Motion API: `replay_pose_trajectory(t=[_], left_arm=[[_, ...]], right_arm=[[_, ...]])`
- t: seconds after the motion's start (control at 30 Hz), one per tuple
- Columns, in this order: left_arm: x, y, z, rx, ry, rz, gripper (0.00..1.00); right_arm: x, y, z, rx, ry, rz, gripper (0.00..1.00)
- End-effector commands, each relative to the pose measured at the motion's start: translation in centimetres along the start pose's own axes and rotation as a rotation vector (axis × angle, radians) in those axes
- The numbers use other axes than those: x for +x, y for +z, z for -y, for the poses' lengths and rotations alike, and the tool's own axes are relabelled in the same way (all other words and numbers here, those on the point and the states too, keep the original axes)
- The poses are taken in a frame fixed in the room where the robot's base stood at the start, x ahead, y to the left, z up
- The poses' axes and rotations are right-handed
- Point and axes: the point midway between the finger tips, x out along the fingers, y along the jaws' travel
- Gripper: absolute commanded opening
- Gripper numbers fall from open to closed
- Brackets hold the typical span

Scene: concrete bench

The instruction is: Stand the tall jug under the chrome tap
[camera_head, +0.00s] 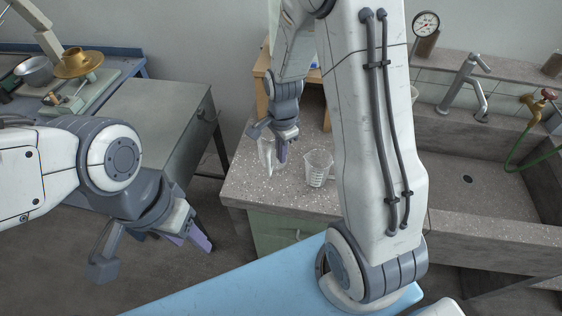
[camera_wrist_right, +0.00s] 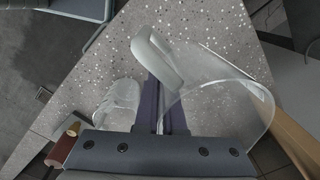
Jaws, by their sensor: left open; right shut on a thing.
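A clear jug (camera_head: 267,158) stands near the left front corner of the speckled counter, partly hidden by my right gripper (camera_head: 277,143). The chrome tap (camera_head: 468,84) rises behind the sink at the right. My left gripper (camera_head: 150,256) is open and empty, left of the counter.
The stone sink (camera_head: 475,165) is empty, with a drain and a raised front wall. A brass tap (camera_head: 542,98) with a green hose is at its right. A wooden stand (camera_head: 262,92) is behind the jugs.

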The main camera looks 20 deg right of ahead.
Motion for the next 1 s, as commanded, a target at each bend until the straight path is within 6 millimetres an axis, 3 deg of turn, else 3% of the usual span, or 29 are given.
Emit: replay_pose_trajectory(t=[0.27,0.67,0.77,1.0], left_arm=[[-0.1,0.0,0.0,0.000,0.000,0.000,0.50],[0.2,0.0,0.0,0.000,0.000,0.000,0.50],[0.1,0.0,0.0,0.000,0.000,0.000,0.50],[0.1,0.0,0.0,0.000,0.000,0.000,0.50]], right_arm=[[3.8,0.1,-0.1,-0.004,0.003,0.001,0.00],[4.4,0.2,0.0,-0.006,0.000,0.000,0.00],[4.3,0.2,0.0,-0.006,0.000,0.000,0.36],[4.3,0.2,-0.1,-0.005,0.000,0.000,0.36]])
